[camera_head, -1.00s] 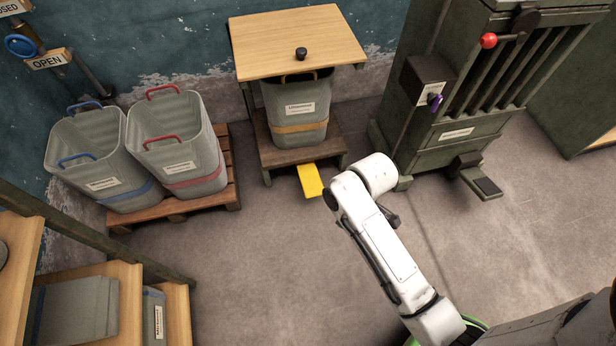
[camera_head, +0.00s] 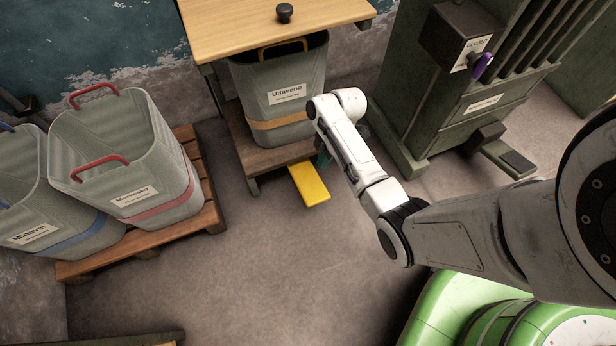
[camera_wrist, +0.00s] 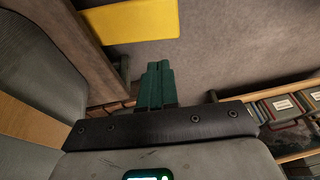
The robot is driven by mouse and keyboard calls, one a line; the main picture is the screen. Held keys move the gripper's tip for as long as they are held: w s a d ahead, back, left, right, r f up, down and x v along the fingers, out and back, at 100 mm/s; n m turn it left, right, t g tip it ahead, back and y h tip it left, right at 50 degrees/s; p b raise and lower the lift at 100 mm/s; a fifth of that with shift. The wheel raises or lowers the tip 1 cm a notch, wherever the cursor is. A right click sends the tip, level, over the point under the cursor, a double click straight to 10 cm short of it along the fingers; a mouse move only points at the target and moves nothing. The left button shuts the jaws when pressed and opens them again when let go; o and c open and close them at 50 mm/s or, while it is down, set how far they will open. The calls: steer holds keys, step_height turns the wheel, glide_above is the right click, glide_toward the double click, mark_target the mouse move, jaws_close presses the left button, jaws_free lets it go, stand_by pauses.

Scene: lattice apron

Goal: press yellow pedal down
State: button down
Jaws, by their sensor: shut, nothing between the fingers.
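The yellow pedal (camera_head: 309,184) sticks out at floor level from the front of the low wooden platform under the bench, in the head view. It also shows in the wrist view (camera_wrist: 146,22) at the top, beyond my fingertips. My gripper (camera_wrist: 158,68) has dark green fingers that are shut together and empty. In the head view the gripper (camera_head: 322,158) is mostly hidden behind my white arm, just right of the pedal. The fingertips look apart from the pedal in the wrist view; their height above it is hard to tell.
A grey bin with an orange band (camera_head: 282,95) stands on the platform (camera_head: 236,128) under the wooden table (camera_head: 240,30). Two bins stand on a pallet (camera_head: 213,213) at left. A green machine (camera_head: 412,120) with a dark foot pedal (camera_head: 515,160) is at right. The middle floor is clear.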

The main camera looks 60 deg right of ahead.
steer(key=shift+w+d+f, duration=0.4)
steer(key=shift+w+d, duration=0.05)
steer(key=shift+d, duration=0.15)
steer(key=b, duration=0.8)
glide_toward(314, 191)
steer(key=x, duration=0.5)
steer(key=shift+w+a+f, duration=0.15)
steer(key=shift+w, duration=0.15)
steer(key=shift+s+a+f, duration=0.1)
steer(key=shift+s+f, duration=0.05)
steer(key=shift+f, duration=0.35)
steer(key=shift+s+f, duration=0.1)
steer(key=shift+s, duration=0.05)
